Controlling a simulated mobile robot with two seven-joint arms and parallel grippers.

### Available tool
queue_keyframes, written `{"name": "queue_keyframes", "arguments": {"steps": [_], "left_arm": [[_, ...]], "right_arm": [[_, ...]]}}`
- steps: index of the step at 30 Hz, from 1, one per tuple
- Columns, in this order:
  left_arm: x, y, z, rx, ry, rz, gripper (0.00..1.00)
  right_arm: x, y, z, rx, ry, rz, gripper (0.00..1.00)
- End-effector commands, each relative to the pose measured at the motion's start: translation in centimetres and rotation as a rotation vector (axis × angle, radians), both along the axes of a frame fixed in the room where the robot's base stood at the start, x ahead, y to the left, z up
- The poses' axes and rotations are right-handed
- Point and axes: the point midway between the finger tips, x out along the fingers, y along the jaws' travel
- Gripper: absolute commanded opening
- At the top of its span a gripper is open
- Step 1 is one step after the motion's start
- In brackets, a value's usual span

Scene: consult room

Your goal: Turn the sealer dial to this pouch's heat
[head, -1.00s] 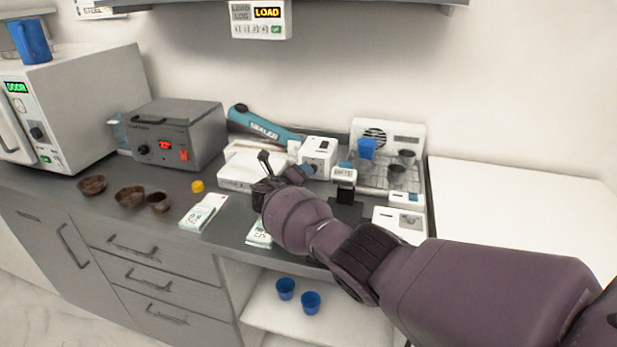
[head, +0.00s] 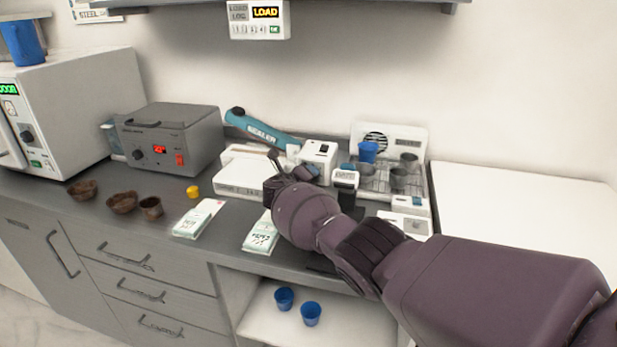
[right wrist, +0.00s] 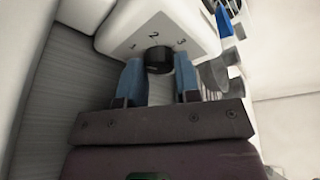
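The teal sealer arm (head: 262,132), lettered SEALER, rises behind a low white unit (head: 240,182) on the counter. In the right wrist view a black dial (right wrist: 158,60) sits on a white housing (right wrist: 150,22) marked 1, 2, 3, with the 2 directly above it. No pointer mark is legible. My right gripper (right wrist: 160,76) has its two blue fingers close on either side of the dial; whether they press on it cannot be told. In the head view it reaches in beside the white unit (head: 282,165). Two pale pouches, left (head: 198,218) and right (head: 261,236), lie in front, print too small to read.
A white box (head: 318,152), a small stamp-like device (head: 345,178) and a rack with cups (head: 378,182) stand close to my right arm. A grey box with a red display (head: 168,140), brown bowls (head: 122,203) and a yellow cap (head: 193,192) are left. The white surface (head: 520,205) at right is bare.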

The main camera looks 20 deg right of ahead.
Motion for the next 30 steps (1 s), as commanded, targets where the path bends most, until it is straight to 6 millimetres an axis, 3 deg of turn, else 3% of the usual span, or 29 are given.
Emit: {"name": "queue_keyframes", "arguments": {"steps": [1, 4, 14, 30], "left_arm": [[0.0, 0.0, -0.1, 0.0, 0.002, 0.0, 0.43], [-0.1, 0.0, -0.2, 0.0, 0.005, 0.0, 0.43], [0.0, 0.0, 0.2, 0.001, 0.0, 0.001, 0.43], [-0.7, 0.3, 1.4, -0.001, -0.001, 0.009, 0.43]], "right_arm": [[0.0, 0.0, 0.0, 0.0, 0.0, 0.0, 0.22], [0.0, 0.0, 0.0, 0.0, 0.0, 0.0, 0.07], [-0.1, 0.0, 0.2, 0.045, -0.031, -0.001, 0.07], [-0.2, -0.3, 0.4, 0.354, -0.241, 0.0, 0.07]]}}
